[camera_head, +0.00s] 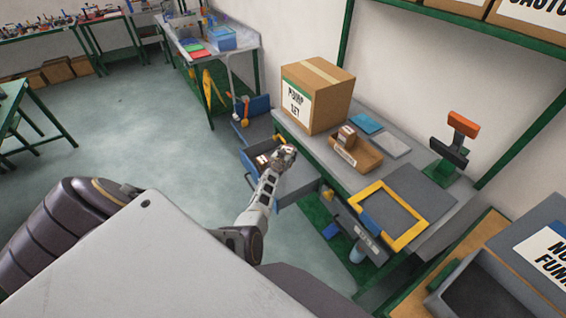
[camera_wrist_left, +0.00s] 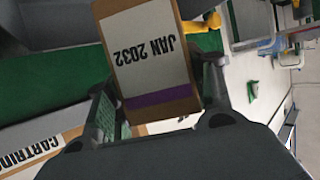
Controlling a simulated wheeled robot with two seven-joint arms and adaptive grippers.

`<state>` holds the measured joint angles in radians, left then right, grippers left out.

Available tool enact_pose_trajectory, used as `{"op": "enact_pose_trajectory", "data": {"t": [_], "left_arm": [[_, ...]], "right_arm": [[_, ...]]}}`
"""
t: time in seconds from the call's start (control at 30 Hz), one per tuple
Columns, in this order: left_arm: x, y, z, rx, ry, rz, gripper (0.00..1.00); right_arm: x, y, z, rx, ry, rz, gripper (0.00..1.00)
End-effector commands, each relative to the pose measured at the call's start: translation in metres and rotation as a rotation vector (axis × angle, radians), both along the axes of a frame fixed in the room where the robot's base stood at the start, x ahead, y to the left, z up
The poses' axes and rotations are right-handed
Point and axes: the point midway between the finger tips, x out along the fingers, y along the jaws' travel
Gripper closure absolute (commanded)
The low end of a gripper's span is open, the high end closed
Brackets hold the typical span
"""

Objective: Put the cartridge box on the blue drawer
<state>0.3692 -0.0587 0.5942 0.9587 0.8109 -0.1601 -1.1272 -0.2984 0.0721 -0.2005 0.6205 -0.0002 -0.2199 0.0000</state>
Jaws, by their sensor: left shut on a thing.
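The box sits between the two fingers. In the head view the gripper largely hides the held box. My right gripper is not in view.
A large pump set carton (camera_head: 318,92) stands behind. A yellow-edged frame (camera_head: 405,238) is at the bench front. Another blue-fronted drawer (camera_head: 250,108) is open farther back.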

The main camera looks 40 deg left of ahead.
Motion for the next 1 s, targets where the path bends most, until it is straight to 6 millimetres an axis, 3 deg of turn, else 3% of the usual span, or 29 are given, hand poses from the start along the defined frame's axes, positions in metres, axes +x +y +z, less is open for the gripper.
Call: {"op": "enact_pose_trajectory", "data": {"t": [0.33,1.0], "left_arm": [[0.011,0.015,-0.001,0.002,0.001,0.066,0.74],[0.012,0.016,-0.005,0.002,0.000,0.076,0.74]], "right_arm": [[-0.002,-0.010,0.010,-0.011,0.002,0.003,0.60],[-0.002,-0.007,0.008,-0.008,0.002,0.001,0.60]]}}
